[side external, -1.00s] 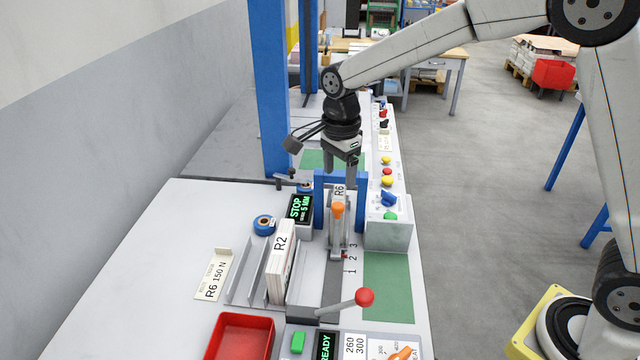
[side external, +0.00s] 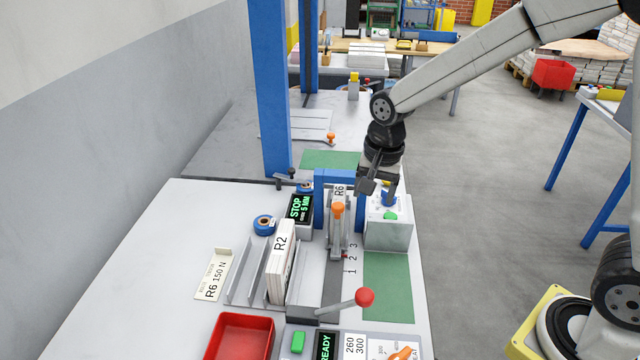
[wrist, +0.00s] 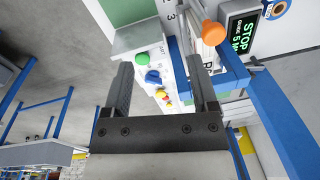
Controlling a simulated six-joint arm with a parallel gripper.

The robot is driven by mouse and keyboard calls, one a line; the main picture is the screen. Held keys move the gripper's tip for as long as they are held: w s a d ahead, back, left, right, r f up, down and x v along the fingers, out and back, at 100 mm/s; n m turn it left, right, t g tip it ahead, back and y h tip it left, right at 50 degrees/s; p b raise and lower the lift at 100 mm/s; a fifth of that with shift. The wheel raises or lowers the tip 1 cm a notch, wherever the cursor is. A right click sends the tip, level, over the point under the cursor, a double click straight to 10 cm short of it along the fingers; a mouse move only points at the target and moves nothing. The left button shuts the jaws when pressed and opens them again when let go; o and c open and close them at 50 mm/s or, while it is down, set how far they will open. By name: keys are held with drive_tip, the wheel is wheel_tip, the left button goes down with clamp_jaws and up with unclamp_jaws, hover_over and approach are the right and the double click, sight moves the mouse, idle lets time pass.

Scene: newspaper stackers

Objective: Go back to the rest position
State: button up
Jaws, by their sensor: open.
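My gripper (side external: 378,190) is in the air over the grey control box (side external: 388,236), just right of the blue frame (side external: 325,200). In the wrist view the two dark fingers of my gripper (wrist: 158,82) stand wide apart with nothing between them. Beyond the fingers are the box's blue knob (wrist: 153,76) and its green button (wrist: 142,58). In the side view my gripper partly hides the box's row of buttons.
A tall blue post (side external: 268,90) stands behind the frame. An upright lever with an orange knob (side external: 337,209), a lever with a red ball (side external: 364,297), the R2 block (side external: 282,262) and a red bin (side external: 240,338) are on the bench. Open floor lies to the right.

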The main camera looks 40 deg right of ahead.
drive_tip(key=s+d+f+n, duration=0.1)
drive_tip(key=s+f+n, duration=0.1)
drive_tip(key=s+n, duration=0.3)
drive_tip(key=s+d+f+n+t, duration=0.1)
drive_tip(key=s+d+f+n, duration=0.1)
drive_tip(key=s+n, duration=0.3)
drive_tip(key=shift+s+d+n+t, duration=0.15)
drive_tip(key=shift+s+n+t, duration=0.15)
drive_tip(key=shift+s, duration=0.55)
